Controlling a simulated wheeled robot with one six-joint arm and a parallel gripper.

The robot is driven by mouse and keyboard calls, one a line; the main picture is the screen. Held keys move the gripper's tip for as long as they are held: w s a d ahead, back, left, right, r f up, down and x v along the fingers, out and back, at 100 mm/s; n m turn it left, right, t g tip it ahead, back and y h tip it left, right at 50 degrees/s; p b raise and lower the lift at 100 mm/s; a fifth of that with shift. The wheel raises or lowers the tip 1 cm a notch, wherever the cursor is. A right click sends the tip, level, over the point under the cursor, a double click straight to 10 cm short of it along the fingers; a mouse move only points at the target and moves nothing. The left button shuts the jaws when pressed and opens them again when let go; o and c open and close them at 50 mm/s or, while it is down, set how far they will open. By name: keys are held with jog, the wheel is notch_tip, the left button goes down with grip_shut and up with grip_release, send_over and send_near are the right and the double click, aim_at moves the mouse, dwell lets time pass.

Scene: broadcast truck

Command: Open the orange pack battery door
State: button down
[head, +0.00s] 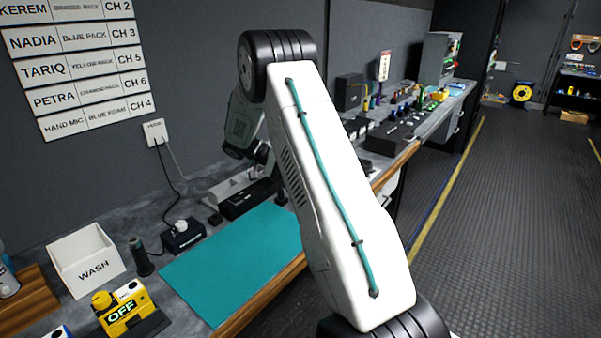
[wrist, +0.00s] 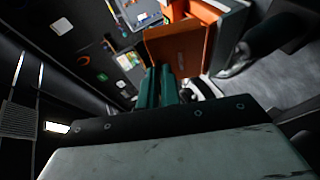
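An orange box-like thing (wrist: 178,48) shows at the top middle of the wrist view, just beyond the fingertips. It may be the orange pack; I cannot make out its battery door or whether that is open. My gripper (wrist: 160,72) has two teal fingers close together, pointing at the orange thing. I cannot tell if they touch it or hold anything. In the head view my white arm link hides the gripper, and no orange pack shows.
Cluttered equipment fills the far bench. The aisle floor (head: 500,200) at right is clear.

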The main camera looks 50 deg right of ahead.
jog(key=c, duration=1.6)
grip_release()
jog(key=v, duration=0.7)
jog(key=shift+w+a, duration=0.2)
jog(key=shift+w, duration=0.15)
jog(key=shift+r, duration=0.1)
